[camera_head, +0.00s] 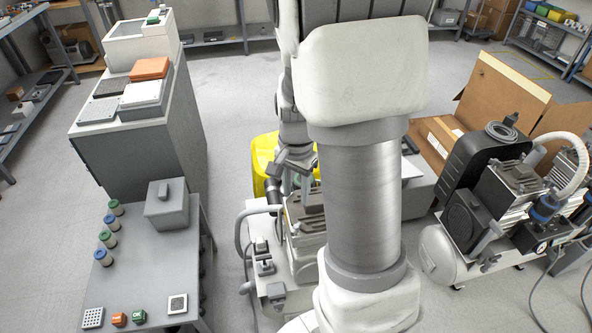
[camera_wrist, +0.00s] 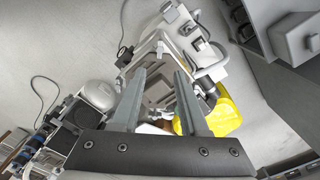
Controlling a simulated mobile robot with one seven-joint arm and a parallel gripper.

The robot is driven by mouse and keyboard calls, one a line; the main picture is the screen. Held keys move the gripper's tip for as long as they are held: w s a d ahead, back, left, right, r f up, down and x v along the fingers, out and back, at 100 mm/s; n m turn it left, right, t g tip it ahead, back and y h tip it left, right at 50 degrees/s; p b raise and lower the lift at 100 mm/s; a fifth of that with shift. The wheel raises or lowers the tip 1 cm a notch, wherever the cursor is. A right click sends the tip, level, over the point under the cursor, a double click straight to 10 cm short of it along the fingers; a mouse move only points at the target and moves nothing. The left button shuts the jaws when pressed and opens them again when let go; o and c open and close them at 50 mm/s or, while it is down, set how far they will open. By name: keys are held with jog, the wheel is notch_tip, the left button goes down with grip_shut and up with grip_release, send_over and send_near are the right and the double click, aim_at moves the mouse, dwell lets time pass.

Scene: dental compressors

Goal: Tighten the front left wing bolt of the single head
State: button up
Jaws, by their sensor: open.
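The single-head compressor (camera_head: 306,229) stands in the middle of the head view, partly hidden behind my arm. Its grey body and pale base also show in the wrist view (camera_wrist: 152,52), beyond and between my fingers. My gripper (camera_wrist: 159,73) is open, with nothing visible between its two grey fingers, and points toward this unit. In the head view my gripper (camera_head: 296,165) is small and partly covered by my arm, close above the back of the unit. I cannot make out the front left wing bolt in either view; contact with it cannot be told.
A yellow object (camera_head: 264,160) stands just behind the unit; it also shows in the wrist view (camera_wrist: 222,112). A larger compressor with a tank (camera_head: 446,254) and an open cardboard box (camera_head: 497,92) are at right. A grey table (camera_head: 150,275) stands at left, with floor between.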

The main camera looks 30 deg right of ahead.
jog(key=shift+r+p, duration=0.35)
jog(key=shift+r, duration=2)
jog(key=s+a+r+n+t+p, duration=0.2)
jog(key=s+a+r+n, duration=0.3)
jog(key=r, duration=0.5)
jog(key=s+a+r+n+t+p, duration=0.2)
jog(key=s+a+r+n, duration=0.3)
jog(key=r, duration=0.5)
jog(key=shift+s+a+n+t+p, duration=0.3)
jog(key=shift+s+n+t, duration=0.5)
jog(key=shift+s+n, duration=0.5)
jog(key=shift+s+d, duration=0.1)
jog(key=shift+d, duration=0.05)
